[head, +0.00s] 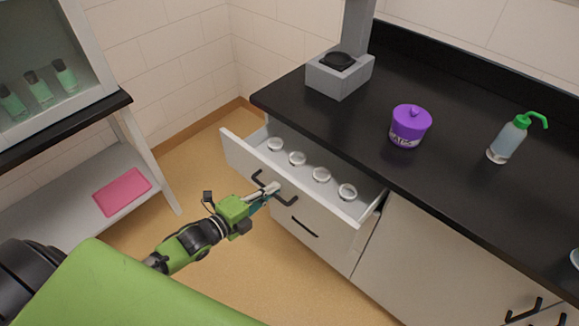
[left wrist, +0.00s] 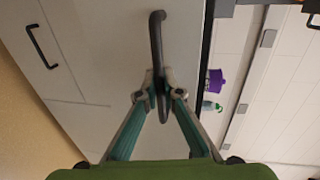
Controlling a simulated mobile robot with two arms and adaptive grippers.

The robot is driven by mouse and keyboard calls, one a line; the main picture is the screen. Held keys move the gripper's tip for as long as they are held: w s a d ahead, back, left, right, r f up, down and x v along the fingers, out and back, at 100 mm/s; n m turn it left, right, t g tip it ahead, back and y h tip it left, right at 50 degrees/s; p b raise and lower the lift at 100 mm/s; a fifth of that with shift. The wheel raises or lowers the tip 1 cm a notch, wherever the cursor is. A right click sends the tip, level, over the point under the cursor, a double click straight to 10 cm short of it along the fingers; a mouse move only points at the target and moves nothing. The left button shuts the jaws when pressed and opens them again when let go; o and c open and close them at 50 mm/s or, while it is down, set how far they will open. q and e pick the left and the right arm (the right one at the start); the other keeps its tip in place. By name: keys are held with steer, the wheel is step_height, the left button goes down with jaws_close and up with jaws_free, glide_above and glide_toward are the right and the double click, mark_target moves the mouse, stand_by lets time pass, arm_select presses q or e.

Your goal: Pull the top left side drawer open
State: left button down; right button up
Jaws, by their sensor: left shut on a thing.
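The top left side drawer (head: 236,154) is white and stands pulled out under the black counter. Several clear round glass items (head: 321,175) lie in a row inside it. My left gripper (head: 272,189) is at the drawer's front, shut on its dark handle. In the left wrist view the handle (left wrist: 157,40) runs upright between the two fingertips (left wrist: 158,83). My right gripper is not in either view.
A lower drawer with its own dark handle (head: 305,228) is closed below. On the black counter (head: 440,190) stand a grey device (head: 338,80), a purple jar (head: 410,127) and a wash bottle (head: 507,140). A shelf unit with a pink item (head: 122,192) stands left. Floor before the drawer is clear.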

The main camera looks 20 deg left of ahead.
arm_select(q)
steer(key=f+p+v, duration=0.3)
steer(key=p+v, duration=0.1)
steer(key=v, duration=1.2)
steer(key=shift+s+f, duration=0.25)
steer(key=shift+s, duration=0.15)
steer(key=shift+a, duration=0.15)
steer(key=c, duration=2.5)
jaws_free()
steer(key=v, duration=1.2)
steer(key=shift+f, duration=0.1)
